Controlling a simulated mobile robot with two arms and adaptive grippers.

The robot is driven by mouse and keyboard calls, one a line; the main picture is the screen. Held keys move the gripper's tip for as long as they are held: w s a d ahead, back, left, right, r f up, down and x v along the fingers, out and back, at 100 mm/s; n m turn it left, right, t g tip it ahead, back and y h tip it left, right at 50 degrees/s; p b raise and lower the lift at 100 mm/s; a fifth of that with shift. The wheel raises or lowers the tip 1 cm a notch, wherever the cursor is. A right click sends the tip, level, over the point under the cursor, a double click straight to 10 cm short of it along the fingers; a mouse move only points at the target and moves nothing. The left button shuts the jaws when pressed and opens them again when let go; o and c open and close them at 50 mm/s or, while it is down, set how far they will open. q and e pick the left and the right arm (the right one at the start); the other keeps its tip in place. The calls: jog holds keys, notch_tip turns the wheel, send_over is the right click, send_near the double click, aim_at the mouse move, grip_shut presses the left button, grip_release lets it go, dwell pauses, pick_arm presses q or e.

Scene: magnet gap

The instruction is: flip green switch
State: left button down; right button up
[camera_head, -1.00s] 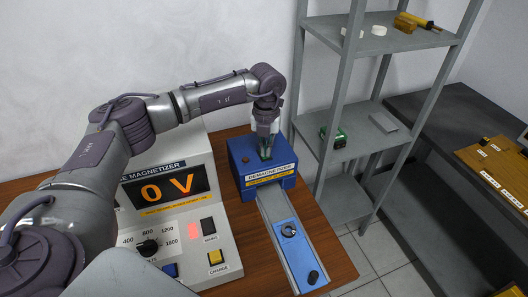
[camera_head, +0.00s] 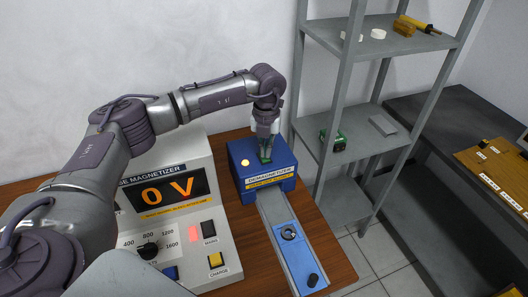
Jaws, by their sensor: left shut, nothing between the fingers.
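The blue demagnetizer box (camera_head: 246,178) stands on the wooden table, with a label on its front. The green switch (camera_head: 265,159) is on top of the box, mostly hidden under my left gripper. My left gripper (camera_head: 265,150) points straight down at the switch and is shut with nothing held. Its tips are at or just above the switch; I cannot tell whether they touch. A small round lamp (camera_head: 245,163) on the box top glows yellow. My right gripper is not in view.
The magnetizer (camera_head: 165,185) reads 0 V at the left of the table. A rail with a blue slide (camera_head: 285,245) runs forward from the box. A grey metal shelf (camera_head: 400,40) stands close on the right. A dark bench (camera_head: 440,105) is farther right.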

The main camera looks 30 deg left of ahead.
aim_at(266, 159)
pick_arm(q)
jog(key=shift+r+p, duration=1.5)
jog(key=shift+r, duration=1.25)
jog(key=shift+s+f, duration=0.1)
jog(key=shift+f, duration=0.05)
